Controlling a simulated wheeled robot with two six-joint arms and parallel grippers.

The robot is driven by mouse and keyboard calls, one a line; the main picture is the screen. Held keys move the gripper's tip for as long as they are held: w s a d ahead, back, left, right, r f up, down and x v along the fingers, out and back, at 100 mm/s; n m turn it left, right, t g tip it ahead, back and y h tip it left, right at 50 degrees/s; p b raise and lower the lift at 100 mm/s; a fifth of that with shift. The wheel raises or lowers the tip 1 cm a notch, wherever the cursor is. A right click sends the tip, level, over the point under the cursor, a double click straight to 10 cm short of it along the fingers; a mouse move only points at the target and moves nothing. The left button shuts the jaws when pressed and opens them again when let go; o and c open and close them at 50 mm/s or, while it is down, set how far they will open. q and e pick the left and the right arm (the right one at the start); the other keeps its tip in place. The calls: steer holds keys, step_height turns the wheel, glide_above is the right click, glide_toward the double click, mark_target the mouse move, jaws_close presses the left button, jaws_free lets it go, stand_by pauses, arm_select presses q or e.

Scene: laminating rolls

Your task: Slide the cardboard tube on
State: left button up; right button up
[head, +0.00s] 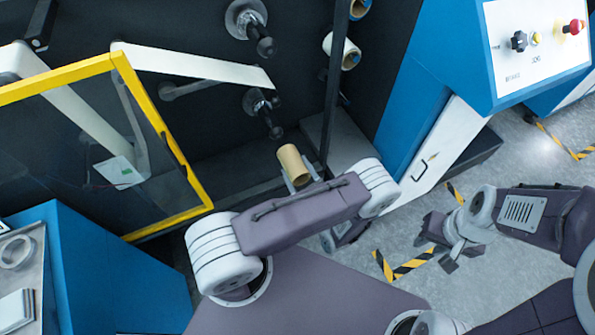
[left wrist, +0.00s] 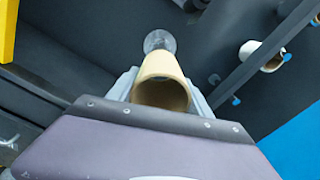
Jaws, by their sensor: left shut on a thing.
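The tan cardboard tube (head: 293,164) is held in my left gripper (head: 298,180), inside the machine's frame. In the left wrist view the tube (left wrist: 161,82) shows its open near end between the gripper's fingers (left wrist: 160,92). A metal spindle (left wrist: 160,41) shows just beyond the tube's far end. In the head view the lower spindle (head: 262,108) sticks out of the dark back panel, up and left of the tube. The tube appears apart from it. My right gripper (head: 437,238) is at the right over the floor, empty with its fingers apart.
An upper spindle (head: 247,20) and a white roll (head: 341,50) sit on the back panel. A dark upright post (head: 335,85) stands right of the tube. A yellow-framed door (head: 165,140) is at left. A white web (head: 195,64) crosses above. A control panel (head: 535,45) is at right.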

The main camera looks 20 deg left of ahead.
arm_select(q)
glide_toward(278, 137)
steer(key=shift+b+x, duration=0.45)
steer(key=shift+x, duration=2.2)
steer(key=shift+b+x, duration=0.6)
steer(key=shift+x, duration=2.15)
steer(key=shift+b+x, duration=0.85)
steer(key=shift+x, duration=1.9)
steer(key=shift+r, duration=0.1)
steer(key=o, duration=1.4)
steer(key=shift+o, duration=0.2)
steer(key=v, duration=0.9)
